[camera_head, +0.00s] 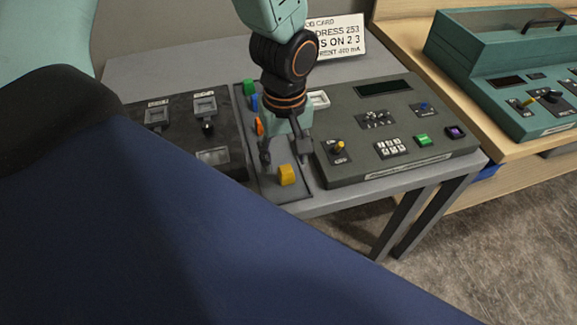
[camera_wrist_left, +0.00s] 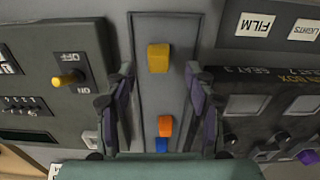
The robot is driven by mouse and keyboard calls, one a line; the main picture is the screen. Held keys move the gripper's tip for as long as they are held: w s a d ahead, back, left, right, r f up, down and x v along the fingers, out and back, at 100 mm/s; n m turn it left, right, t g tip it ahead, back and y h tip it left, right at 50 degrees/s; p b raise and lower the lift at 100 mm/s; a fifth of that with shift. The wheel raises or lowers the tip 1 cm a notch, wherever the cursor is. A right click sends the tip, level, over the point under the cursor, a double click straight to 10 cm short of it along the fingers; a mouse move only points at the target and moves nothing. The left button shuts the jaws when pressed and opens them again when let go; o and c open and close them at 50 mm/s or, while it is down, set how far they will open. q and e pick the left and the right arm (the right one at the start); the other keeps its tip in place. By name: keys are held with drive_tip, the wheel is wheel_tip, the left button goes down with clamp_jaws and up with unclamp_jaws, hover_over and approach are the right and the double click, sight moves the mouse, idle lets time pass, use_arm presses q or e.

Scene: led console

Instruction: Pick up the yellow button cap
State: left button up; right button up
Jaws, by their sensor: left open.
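The yellow button cap (camera_head: 286,175) sits near the front end of a narrow dark grey tray (camera_head: 268,187) between two consoles. My left gripper (camera_head: 284,157) points down over the tray, open and empty, just behind the cap in the head view. In the left wrist view the yellow cap (camera_wrist_left: 158,57) lies near the line of the fingertips, centred between the two open fingers (camera_wrist_left: 160,82), which do not touch it. The height of the fingers above the cap is hard to tell. My right gripper is not in view.
An orange cap (camera_wrist_left: 165,126) and a blue cap (camera_wrist_left: 162,145) lie farther along the tray; a green cap (camera_head: 249,87) is at its far end. A black console (camera_head: 228,130) and a grey-green console (camera_head: 345,100) flank it closely. A teal console (camera_head: 490,60) stands right.

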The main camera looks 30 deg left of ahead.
sight(285, 168)
use_arm(q)
drive_tip(key=f, duration=0.2)
drive_tip(key=shift+a+f, duration=0.25)
drive_tip(key=shift+f, duration=0.1)
drive_tip(key=shift+w+d+f, duration=0.15)
drive_tip(key=shift+f, duration=0.25)
drive_tip(key=shift+d+r, duration=0.15)
drive_tip(key=shift+d, duration=0.05)
drive_tip(key=shift+a, duration=0.3)
drive_tip(key=c, duration=0.6)
drive_tip(key=shift+d, duration=0.2)
drive_tip(key=c, duration=0.5)
drive_tip(key=shift+c, duration=0.2)
drive_tip(key=shift+a, duration=0.1)
